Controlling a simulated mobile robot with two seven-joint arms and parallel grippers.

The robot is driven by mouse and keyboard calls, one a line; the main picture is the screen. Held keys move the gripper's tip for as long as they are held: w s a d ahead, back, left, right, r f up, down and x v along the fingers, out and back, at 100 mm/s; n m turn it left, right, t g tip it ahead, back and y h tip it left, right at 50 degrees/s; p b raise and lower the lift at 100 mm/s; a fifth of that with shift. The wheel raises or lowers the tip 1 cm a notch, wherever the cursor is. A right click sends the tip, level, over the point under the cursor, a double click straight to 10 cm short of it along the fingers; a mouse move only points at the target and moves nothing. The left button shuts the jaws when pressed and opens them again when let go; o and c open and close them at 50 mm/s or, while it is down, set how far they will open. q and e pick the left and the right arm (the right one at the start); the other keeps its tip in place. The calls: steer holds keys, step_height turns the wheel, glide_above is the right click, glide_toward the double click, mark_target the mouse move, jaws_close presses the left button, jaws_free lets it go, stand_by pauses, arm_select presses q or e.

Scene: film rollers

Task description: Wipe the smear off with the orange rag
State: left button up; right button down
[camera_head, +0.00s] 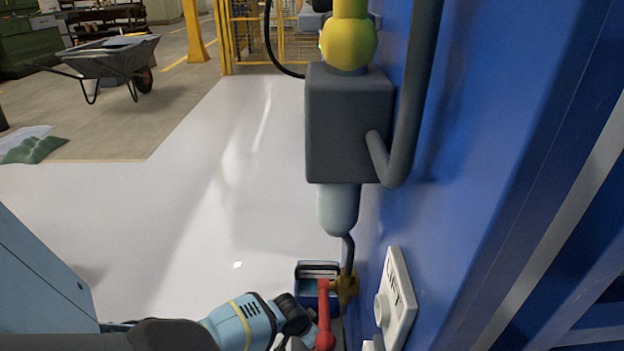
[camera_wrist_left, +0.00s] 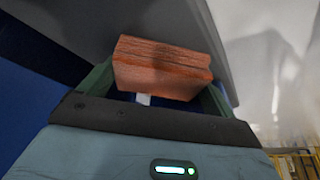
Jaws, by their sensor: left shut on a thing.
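The orange rag (camera_wrist_left: 162,68) is a thick folded block in the left wrist view. My left gripper (camera_wrist_left: 158,88) is shut on it, with a dark green finger at each side. Grey and dark blue surfaces lie behind the rag; I cannot tell whether it touches them. In the head view my light blue left arm comes in along the bottom edge toward the blue wall, but I cannot make out the rag there. I cannot pick out the smear in either view. My right gripper is not in view.
A blue wall (camera_head: 480,150) fills the right side. On it are a grey box (camera_head: 348,125) with a pipe, a yellow round part (camera_head: 348,45), a red lever (camera_head: 324,318) and a pale labelled plate (camera_head: 398,300). Pale floor at left is open; a wheelbarrow (camera_head: 115,62) stands far back.

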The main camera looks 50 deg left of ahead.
arm_select(q)
steer(key=shift+f, duration=0.1)
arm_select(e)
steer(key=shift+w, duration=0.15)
arm_select(q)
steer(key=shift+s+d+p, duration=0.35)
steer(key=shift+d, duration=0.05)
steer(key=shift+s+d+p, duration=0.4)
steer(key=shift+s+d, duration=0.05)
steer(key=shift+d, duration=0.05)
steer(key=shift+s+d+p, duration=0.35)
steer(key=shift+s+d, duration=0.05)
steer(key=shift+d, duration=0.1)
steer(key=shift+s+d, duration=0.1)
steer(key=shift+s, duration=0.05)
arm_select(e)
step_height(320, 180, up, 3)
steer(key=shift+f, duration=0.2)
